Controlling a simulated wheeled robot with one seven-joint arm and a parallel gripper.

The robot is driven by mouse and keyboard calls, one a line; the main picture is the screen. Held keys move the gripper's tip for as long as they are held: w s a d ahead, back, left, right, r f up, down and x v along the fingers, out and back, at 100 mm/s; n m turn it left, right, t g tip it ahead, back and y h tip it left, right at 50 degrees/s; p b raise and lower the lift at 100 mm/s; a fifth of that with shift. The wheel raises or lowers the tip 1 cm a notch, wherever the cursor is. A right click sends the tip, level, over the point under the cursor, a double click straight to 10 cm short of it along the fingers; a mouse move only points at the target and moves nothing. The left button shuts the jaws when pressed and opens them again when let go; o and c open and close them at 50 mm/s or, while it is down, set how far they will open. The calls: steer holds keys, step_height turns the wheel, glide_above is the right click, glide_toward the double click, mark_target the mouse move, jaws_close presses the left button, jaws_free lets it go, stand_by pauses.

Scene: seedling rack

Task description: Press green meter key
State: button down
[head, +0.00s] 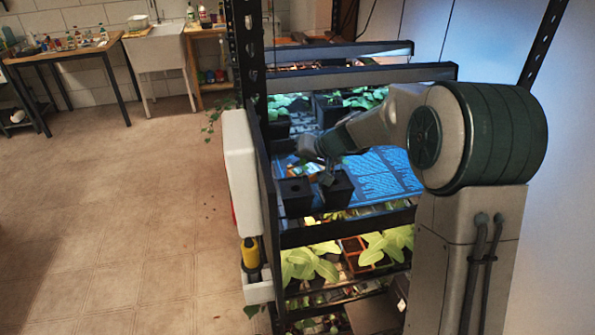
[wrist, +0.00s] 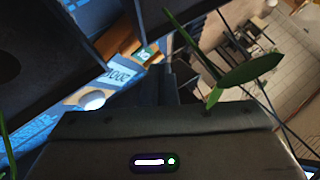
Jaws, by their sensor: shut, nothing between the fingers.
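In the wrist view, a meter face shows just left of my fingers, with a pale display (wrist: 118,75) bearing tilted digits. A small green key (wrist: 145,53) with a light mark lies beyond the display, on an orange-brown part. A white round knob (wrist: 92,100) is on the near side. My gripper (wrist: 166,72) is shut and empty, its dark fingers pointing toward the green key's area. I cannot tell whether they touch it.
Black pots (head: 296,196) stand on the blue-lit shelf below my gripper. A green leaf (wrist: 250,70) hangs close by my fingers on the right. The rack's dark post (head: 250,60) and rails (head: 345,229) bound the space. The tiled floor at left is clear.

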mark_target(301, 173)
steer(key=shift+f+b, duration=0.2)
steer(key=shift+b, duration=0.15)
stand_by(0.3)
steer(key=shift+f+b, duration=0.25)
steer(key=shift+b, duration=0.25)
steer(key=shift+s+f+b, duration=0.15)
steer(key=shift+f+b, duration=0.65)
steer(key=shift+b, duration=0.05)
stand_by(1.2)
steer(key=shift+r, duration=0.8)
steer(key=shift+r+p, duration=1.65)
steer(key=shift+r, duration=1.05)
